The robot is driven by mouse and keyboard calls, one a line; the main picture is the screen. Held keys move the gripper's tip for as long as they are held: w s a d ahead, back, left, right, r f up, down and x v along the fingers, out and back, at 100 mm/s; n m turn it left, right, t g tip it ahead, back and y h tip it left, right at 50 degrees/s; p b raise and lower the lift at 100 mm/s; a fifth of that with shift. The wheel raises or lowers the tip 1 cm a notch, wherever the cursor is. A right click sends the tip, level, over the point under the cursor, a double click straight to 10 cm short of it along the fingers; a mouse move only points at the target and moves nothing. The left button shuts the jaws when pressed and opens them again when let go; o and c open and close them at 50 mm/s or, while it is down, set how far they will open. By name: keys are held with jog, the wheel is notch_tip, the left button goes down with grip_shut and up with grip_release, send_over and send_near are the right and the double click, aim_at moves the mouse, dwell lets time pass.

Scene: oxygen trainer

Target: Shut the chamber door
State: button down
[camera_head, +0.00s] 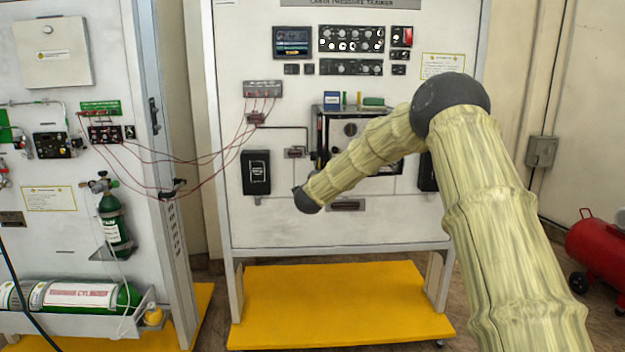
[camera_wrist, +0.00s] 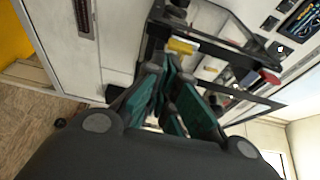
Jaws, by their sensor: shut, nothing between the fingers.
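The chamber (camera_head: 322,135) is a black-framed box in the middle of the white trainer panel, partly hidden behind my arm. Its front shows a grey face with a round knob. In the wrist view, the chamber's dark frame (camera_wrist: 153,42) is close beyond the fingers, with dark bars reaching to the right. I cannot clearly tell which bars belong to the door or how far open it stands. My gripper (camera_wrist: 168,72) has teal-padded fingers, shut and empty, near the lower part of this frame. Whether they touch it is unclear. In the head view I cannot make out the fingers.
Red cables (camera_head: 215,158) hang between the panel and the left rack. A green cylinder (camera_head: 113,222) is on that rack. A yellow base plate (camera_head: 330,295) lies under the panel. A red tank (camera_head: 598,252) stands on the floor at the right.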

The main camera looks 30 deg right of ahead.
jog(key=shift+w, duration=0.1)
dwell(0.4)
jog(key=w+a+b+v, duration=0.1)
jog(key=b+v, duration=0.2)
jog(key=v, duration=1)
jog(key=s+d+f+n+t+y+p, duration=0.2)
jog(key=s+d+n+t+y+p, duration=0.35)
jog(key=d+p, duration=0.75)
jog(key=w+d+g+y+p, duration=0.1)
jog(key=w+p, duration=0.7)
jog(key=w, duration=0.4)
jog(key=shift+w+f+g+p, duration=0.2)
jog(key=shift+w+g+p, duration=0.15)
jog(key=shift+p, duration=0.05)
